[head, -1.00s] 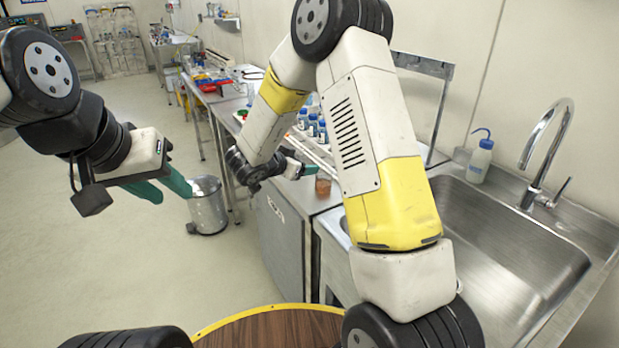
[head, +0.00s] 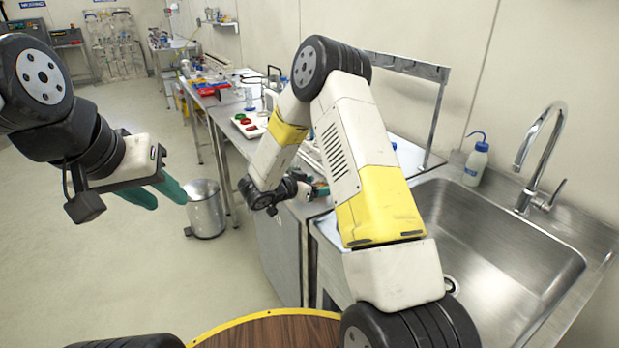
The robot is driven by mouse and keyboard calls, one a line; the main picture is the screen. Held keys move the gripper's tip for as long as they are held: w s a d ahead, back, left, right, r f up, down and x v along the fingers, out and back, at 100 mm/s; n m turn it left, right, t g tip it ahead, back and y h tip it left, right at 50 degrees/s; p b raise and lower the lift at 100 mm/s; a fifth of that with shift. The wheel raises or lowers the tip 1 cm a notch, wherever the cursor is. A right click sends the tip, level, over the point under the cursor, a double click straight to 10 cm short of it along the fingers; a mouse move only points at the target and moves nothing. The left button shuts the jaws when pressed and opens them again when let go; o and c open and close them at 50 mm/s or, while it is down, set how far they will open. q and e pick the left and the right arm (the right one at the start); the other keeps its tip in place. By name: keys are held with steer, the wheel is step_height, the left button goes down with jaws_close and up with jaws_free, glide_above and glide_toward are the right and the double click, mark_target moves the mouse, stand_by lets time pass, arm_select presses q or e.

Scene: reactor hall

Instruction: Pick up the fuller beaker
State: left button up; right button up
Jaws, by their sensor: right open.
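My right gripper (head: 317,190) is at the front edge of the steel counter, partly hidden by my own arm. Its green fingers are open. A small patch of orange-brown (head: 321,183) shows at the fingers, where a beaker with orange-brown liquid stood in the earlier view. I cannot tell whether the fingers are around it or beside it. No second beaker can be made out clearly, so the fill levels cannot be compared. My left gripper (head: 158,191) hangs over the floor at the left, with its green fingers apart and empty.
A steel sink (head: 490,260) with a tap (head: 540,150) and a wash bottle (head: 476,163) is at the right. A metal bin (head: 206,210) stands on the floor. Open floor is at the left.

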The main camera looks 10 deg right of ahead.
mark_target(319, 176)
steer(key=shift+w+d+f, duration=0.15)
steer(key=shift+w+d, duration=0.05)
steer(key=shift+d, duration=0.05)
steer(key=shift+c, duration=0.4)
steer(key=c, duration=1.4)
steer(key=shift+c, duration=0.2)
steer(key=shift+r, duration=1.65)
steer(key=shift+s+a+r, duration=0.15)
steer(key=s+a+r, duration=0.1)
steer(key=s+a, duration=0.8)
steer(key=s, duration=0.3)
steer(key=shift+s+a+r, duration=0.15)
steer(key=shift+a+r, duration=0.05)
